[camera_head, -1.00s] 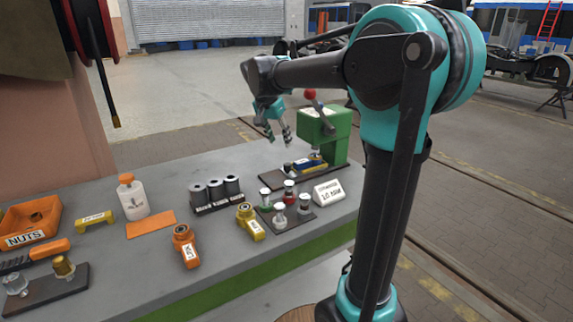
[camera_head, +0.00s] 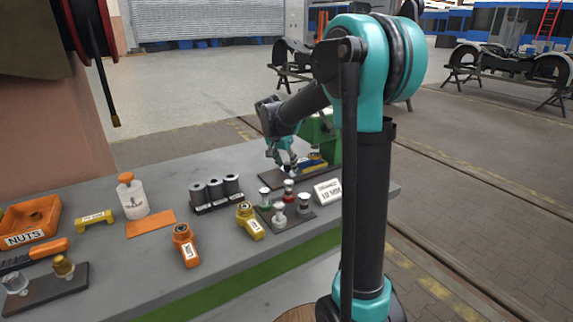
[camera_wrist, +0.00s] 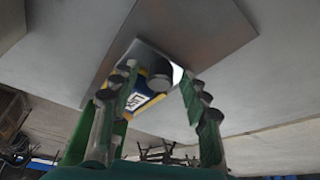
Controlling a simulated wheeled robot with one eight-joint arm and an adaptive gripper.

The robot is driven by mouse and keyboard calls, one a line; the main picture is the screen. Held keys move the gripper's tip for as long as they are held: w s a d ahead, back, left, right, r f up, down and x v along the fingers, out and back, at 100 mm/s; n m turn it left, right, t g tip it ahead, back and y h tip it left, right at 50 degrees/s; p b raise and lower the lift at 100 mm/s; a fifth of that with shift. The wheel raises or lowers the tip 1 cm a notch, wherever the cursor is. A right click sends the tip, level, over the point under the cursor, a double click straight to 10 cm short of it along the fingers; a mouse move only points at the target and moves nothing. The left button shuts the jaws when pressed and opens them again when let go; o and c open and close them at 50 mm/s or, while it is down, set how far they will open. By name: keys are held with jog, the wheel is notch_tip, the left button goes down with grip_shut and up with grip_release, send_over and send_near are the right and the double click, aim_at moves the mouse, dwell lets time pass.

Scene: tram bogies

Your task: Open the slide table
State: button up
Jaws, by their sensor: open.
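The slide table is a small blue and yellow piece (camera_head: 313,160) on a dark base plate (camera_head: 262,181) at the bench's right end, below a green press (camera_head: 325,128). My arm hides much of the press. My gripper (camera_head: 284,170) is low over the left part of the base plate, just left of the blue and yellow piece. In the wrist view my gripper (camera_wrist: 155,84) is open. A blue and yellow labelled block (camera_wrist: 138,101) and a round grey knob (camera_wrist: 160,78) show between its fingers. I cannot tell whether a finger touches them.
In front stand several knobbed gauges (camera_head: 279,211) on a dark plate and a white sign (camera_head: 327,191).

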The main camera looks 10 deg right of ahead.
jog(key=shift+c, duration=0.5)
grip_shut()
jog(key=s+a, duration=0.1)
jog(key=a, duration=0.3)
jog(key=s+a, duration=0.2)
jog(key=a, duration=0.2)
jog(key=s+a, duration=0.2)
jog(key=a, duration=0.2)
jog(key=shift+o, duration=0.5)
grip_release()
jog(key=shift+r, duration=0.1)
